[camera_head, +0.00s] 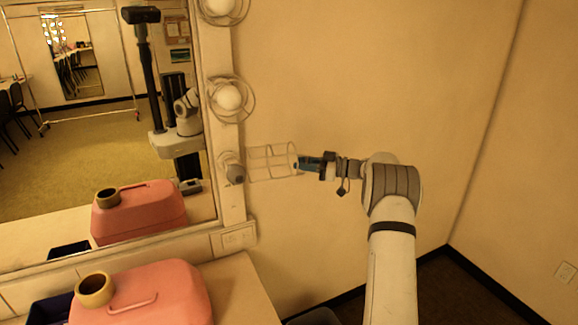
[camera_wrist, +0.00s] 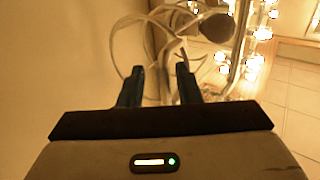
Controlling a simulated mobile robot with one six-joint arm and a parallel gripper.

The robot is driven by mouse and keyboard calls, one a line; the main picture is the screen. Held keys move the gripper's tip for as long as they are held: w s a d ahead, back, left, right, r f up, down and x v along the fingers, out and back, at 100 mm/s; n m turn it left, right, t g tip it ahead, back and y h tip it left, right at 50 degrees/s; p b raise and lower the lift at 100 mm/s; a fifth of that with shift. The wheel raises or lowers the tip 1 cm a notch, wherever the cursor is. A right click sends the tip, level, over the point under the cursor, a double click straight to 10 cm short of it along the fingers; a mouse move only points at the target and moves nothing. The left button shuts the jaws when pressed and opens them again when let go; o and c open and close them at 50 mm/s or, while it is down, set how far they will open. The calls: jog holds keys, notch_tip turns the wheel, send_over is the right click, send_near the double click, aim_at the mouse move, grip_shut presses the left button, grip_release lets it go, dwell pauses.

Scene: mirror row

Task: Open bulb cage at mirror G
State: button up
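At the lowest socket on the mirror's right frame is a dark, unlit bulb (camera_head: 235,174). Its wire bulb cage (camera_head: 270,162) stands out to the right of the bulb, swung aside rather than around it. My gripper (camera_head: 300,164) is at the cage's right end; whether it touches is unclear. In the wrist view my gripper's two blue fingers (camera_wrist: 160,72) are apart, with pale cage wires (camera_wrist: 150,45) beyond and seemingly between them. A dark round shape, likely the bulb (camera_wrist: 216,26), shows behind the wires. No label G is readable.
Two caged bulbs (camera_head: 229,97) sit higher on the frame. The mirror (camera_head: 80,140) reflects the room and my body.

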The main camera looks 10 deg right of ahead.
jog(key=shift+a, duration=0.15)
jog(key=b+v, duration=0.2)
jog(key=v, duration=0.6)
jog(key=shift+a+f, duration=0.1)
